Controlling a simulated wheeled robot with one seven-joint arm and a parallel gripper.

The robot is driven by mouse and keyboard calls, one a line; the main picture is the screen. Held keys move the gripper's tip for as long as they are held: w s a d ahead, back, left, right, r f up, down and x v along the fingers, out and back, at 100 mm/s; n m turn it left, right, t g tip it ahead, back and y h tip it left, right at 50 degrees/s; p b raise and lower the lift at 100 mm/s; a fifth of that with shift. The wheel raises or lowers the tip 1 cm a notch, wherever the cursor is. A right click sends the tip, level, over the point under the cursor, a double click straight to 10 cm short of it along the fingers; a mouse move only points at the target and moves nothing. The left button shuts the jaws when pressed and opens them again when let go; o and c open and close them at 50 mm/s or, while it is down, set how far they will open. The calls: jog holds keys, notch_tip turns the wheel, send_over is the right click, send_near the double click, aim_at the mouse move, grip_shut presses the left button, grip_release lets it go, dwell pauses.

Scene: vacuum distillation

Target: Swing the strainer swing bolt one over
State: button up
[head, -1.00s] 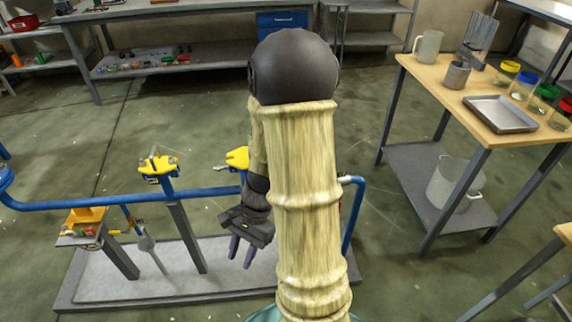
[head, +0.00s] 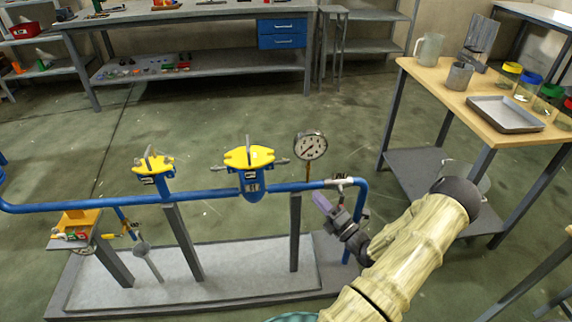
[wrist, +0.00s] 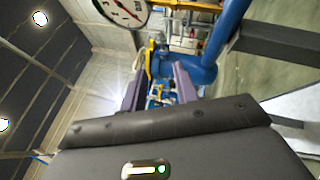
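The blue strainer body (head: 254,184) with a yellow lid (head: 249,157) sits in the blue pipe line, at the middle of the head view. Grey bolt-like pieces stick out from the lid's sides, one on the right (head: 279,161) and one on the left (head: 221,168); I cannot tell which is swing bolt one. My gripper (head: 325,204) is to the right of the strainer, near the pipe's right end, touching nothing that I can see. In the wrist view its two purple fingers (wrist: 158,88) are apart and empty, with a blue body (wrist: 195,72) and yellow edge beyond them.
A pressure gauge (head: 310,146) stands on the pipe between the strainer and my gripper. A smaller yellow-topped fitting (head: 154,164) is to the left. The blue pipe (head: 357,205) bends down at the right. A wooden-topped table (head: 460,98) stands at the right.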

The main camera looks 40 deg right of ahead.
aim_at(286, 161)
jog(key=shift+s+d+m, duration=0.1)
jog(key=shift+d+m, duration=0.1)
jog(key=shift+m, duration=0.1)
jog(key=b+x, duration=0.2)
jog(key=x, duration=1.5)
jog(key=shift+w+d, duration=0.15)
jog(key=shift+w, duration=0.1)
grip_shut()
jog(key=shift+r, duration=0.2)
